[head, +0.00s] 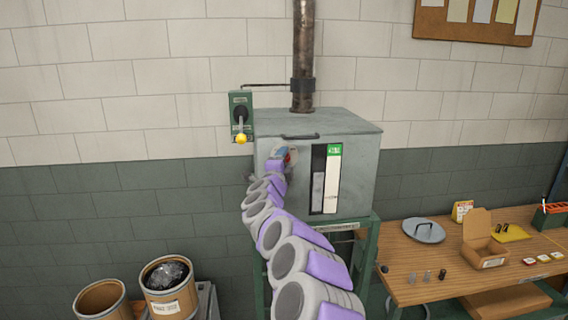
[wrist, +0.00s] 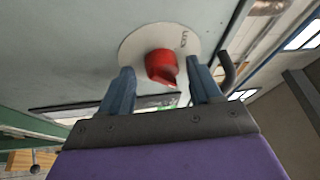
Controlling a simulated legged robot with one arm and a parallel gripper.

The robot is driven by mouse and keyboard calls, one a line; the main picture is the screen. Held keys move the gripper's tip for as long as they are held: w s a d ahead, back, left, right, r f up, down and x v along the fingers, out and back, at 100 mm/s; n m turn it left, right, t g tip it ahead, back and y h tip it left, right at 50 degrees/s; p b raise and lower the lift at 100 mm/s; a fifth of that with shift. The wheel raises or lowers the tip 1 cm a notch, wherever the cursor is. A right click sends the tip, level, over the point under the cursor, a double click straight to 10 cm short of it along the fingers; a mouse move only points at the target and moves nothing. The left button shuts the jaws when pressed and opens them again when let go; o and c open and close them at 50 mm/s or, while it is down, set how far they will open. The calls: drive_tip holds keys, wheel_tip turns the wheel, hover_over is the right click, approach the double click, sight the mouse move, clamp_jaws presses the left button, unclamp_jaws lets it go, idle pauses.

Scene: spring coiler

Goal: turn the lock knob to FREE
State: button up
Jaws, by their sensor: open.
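The red lock knob (wrist: 162,66) sits on a round pale plate (wrist: 132,47) on the grey machine face in the wrist view. Part of a word shows on the plate, but I cannot read it fully. My gripper (wrist: 162,85) is open, with one blue finger on each side of the knob and gaps between. In the head view, my gripper (head: 284,157) is at the upper left of the grey machine's front (head: 358,180). There it mostly hides the knob, and only a little red shows.
A green box with a yellow-knobbed lever (head: 241,138) is on the wall left of the machine. A dark handle (wrist: 228,72) stands close to the right finger in the wrist view. A wooden bench (head: 415,262) with small items is at right; two drums (head: 168,290) stand at lower left.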

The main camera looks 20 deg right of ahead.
drive_tip(key=shift+s, duration=0.1)
drive_tip(key=b+v, duration=0.2)
drive_tip(key=v, duration=1.5)
drive_tip(key=shift+f, duration=0.2)
drive_tip(key=shift+a, duration=0.1)
